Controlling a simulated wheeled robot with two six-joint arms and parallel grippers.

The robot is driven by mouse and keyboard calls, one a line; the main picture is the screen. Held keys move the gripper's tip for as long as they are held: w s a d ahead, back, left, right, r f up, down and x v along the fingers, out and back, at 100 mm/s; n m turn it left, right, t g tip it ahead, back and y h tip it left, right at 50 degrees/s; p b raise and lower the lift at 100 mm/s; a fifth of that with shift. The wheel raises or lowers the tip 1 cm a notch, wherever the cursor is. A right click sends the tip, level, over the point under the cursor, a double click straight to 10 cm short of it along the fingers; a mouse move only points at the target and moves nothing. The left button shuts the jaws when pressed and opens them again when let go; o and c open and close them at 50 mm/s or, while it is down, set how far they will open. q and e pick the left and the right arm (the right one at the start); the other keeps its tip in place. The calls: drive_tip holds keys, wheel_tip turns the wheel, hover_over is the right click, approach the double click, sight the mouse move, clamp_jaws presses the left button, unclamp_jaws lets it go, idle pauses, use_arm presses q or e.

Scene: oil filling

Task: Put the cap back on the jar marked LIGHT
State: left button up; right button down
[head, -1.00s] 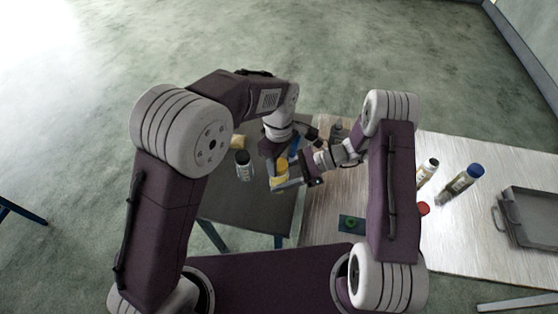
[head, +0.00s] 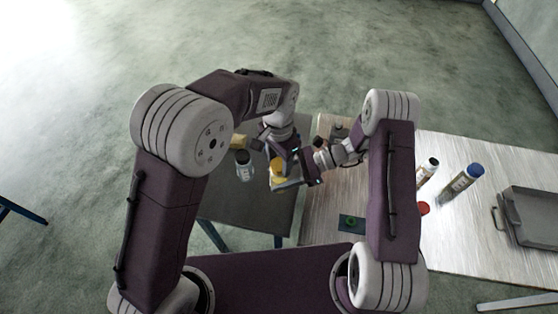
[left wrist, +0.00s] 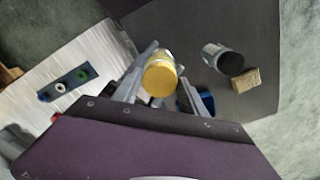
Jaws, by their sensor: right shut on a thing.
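A jar with a yellow cap (head: 277,165) shows between the arms in the head view; its label is not readable. In the left wrist view the yellow cap (left wrist: 160,82) faces the camera on top of a pale jar body. My left gripper (head: 284,157) is above it, fingers (left wrist: 162,88) spread on either side of the cap, with a gap at the right finger. My right gripper (head: 302,182) comes in from the right, low beside the jar, and appears shut on its body; the contact is partly hidden.
A black-capped jar (head: 244,165) and a yellow sponge (head: 238,141) are on the dark table (head: 232,205). On the pale table (head: 480,215) are a blue-capped bottle (head: 462,180), a black-capped bottle (head: 429,168), a red cap (head: 423,209), a small mat (head: 343,225) and a grey tray (head: 535,190).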

use_arm(q)
drive_tip(key=shift+o, duration=1.3)
wheel_tip(320, 180, up, 12)
drive_tip(key=s+a+f+n, duration=0.1)
drive_tip(key=a+f+n, duration=0.25)
drive_tip(key=a, duration=0.35)
drive_tip(key=s+a+f+n, duration=0.2)
drive_tip(key=a+f+n, duration=0.1)
drive_tip(key=a+f, duration=0.3)
use_arm(e)
drive_tip(key=shift+w, duration=0.1)
use_arm(q)
drive_tip(key=s+a+f+n+t, duration=0.1)
drive_tip(key=s+a+f+n, duration=0.3)
drive_tip(key=s+a, duration=0.4)
drive_tip(key=shift+a+f+n, duration=0.15)
drive_tip(key=shift+a+n, duration=0.4)
drive_tip(key=shift+a, duration=0.05)
